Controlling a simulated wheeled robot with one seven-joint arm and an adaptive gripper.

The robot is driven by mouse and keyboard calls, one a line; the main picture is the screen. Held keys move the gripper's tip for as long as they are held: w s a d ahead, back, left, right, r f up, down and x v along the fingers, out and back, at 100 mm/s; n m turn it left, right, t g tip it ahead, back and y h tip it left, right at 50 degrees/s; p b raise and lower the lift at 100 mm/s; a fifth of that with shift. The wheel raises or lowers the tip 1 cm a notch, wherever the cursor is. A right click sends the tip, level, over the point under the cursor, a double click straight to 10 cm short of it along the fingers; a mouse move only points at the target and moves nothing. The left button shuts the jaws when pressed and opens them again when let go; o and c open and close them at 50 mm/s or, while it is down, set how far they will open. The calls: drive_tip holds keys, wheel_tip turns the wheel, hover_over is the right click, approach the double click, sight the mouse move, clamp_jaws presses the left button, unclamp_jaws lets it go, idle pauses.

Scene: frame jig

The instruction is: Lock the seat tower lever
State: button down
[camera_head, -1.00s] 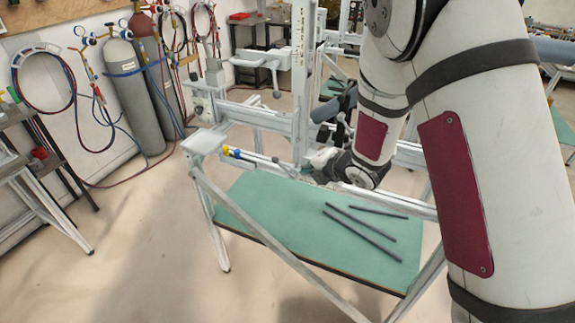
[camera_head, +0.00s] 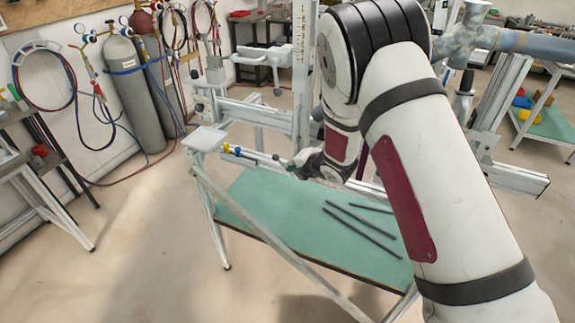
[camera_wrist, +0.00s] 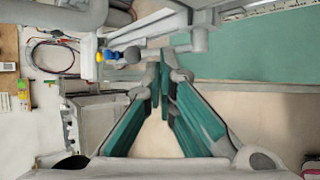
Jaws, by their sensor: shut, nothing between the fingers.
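My gripper (camera_head: 290,164) is beside the horizontal rail of the frame jig, in front of the upright tower (camera_head: 303,75) in the head view. In the wrist view my gripper (camera_wrist: 160,88) is shut and empty, its green finger pads meeting at the tips. A black-handled lever (camera_head: 463,92) stands on the right part of the jig, away from my gripper. I cannot tell which lever is the seat tower's. My arm hides much of the jig's middle. Grey jig parts (camera_wrist: 198,40) lie just beyond my fingertips.
A green shelf (camera_head: 275,215) below holds several dark rods. Gas cylinders (camera_head: 135,95) stand at the left wall. The floor in front is clear.

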sight(283, 165)
drive_tip(key=shift+x, duration=2.2)
drive_tip(key=shift+w+a+g+h, duration=0.15)
drive_tip(key=shift+a+g+h, duration=0.2)
drive_tip(key=shift+h, duration=0.35)
drive_tip(key=shift+f+b, duration=0.1)
drive_tip(key=shift+b, duration=0.2)
drive_tip(key=w+a+f+h+b, duration=0.1)
drive_tip(key=a+f+b, duration=0.2)
drive_tip(key=f, duration=0.3)
drive_tip(key=shift+a+n+g, duration=0.25)
drive_tip(key=shift+n+g, duration=0.1)
drive_tip(key=shift+n, duration=0.05)
drive_tip(key=shift+w+f, duration=0.1)
drive_tip(key=shift+a, duration=0.1)
